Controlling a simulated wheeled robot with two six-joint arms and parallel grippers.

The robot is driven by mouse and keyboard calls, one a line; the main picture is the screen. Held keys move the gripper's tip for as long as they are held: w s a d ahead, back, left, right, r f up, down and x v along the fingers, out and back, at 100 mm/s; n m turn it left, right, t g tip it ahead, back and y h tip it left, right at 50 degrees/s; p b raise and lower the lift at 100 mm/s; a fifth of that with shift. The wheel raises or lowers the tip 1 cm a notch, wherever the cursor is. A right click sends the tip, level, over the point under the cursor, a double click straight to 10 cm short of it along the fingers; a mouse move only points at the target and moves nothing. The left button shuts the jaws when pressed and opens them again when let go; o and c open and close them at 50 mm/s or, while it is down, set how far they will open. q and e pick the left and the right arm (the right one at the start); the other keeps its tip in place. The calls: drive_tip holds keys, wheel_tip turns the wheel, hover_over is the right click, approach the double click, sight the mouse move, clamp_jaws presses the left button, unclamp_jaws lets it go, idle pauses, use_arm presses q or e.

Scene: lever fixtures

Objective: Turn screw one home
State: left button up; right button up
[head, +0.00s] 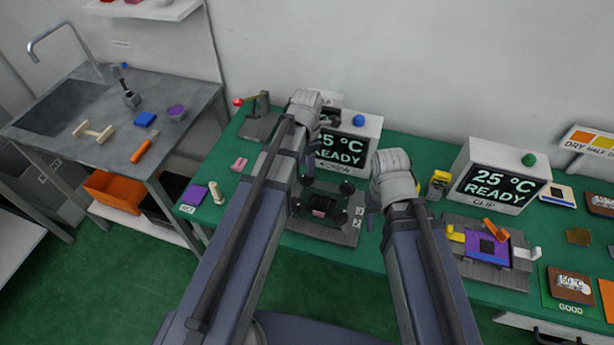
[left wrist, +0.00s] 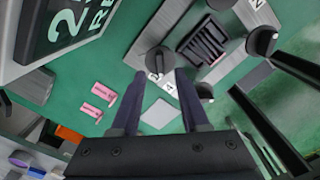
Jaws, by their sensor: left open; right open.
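A grey plate fixture (head: 345,236) with black round knobs and a dark ribbed block in its middle lies on the green bench, left of centre. In the left wrist view the plate (left wrist: 215,70) carries a knob (left wrist: 160,62), another knob (left wrist: 262,40) and the ribbed block (left wrist: 200,42). Small white number tags sit by the knobs; I cannot tell surely which knob is screw one. My left gripper (left wrist: 158,72) is open, its fingertips just short of the nearest knob, apparently with nothing between them. My right gripper (head: 369,205) is open and empty, right of the fixture.
A READY display box (head: 365,130) stands behind the fixture, partly hidden by my left arm. A second display (head: 500,180) and a clip fixture (head: 487,250) are on the right. Pink blocks (left wrist: 98,100) and a pale block (left wrist: 159,114) lie near the plate.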

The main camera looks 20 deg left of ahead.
sight(305, 178)
use_arm(q)
drive_tip(key=shift+f+b, duration=1.5)
drive_tip(key=shift+f, duration=0.5)
drive_tip(key=shift+c, duration=0.2)
clamp_jaws()
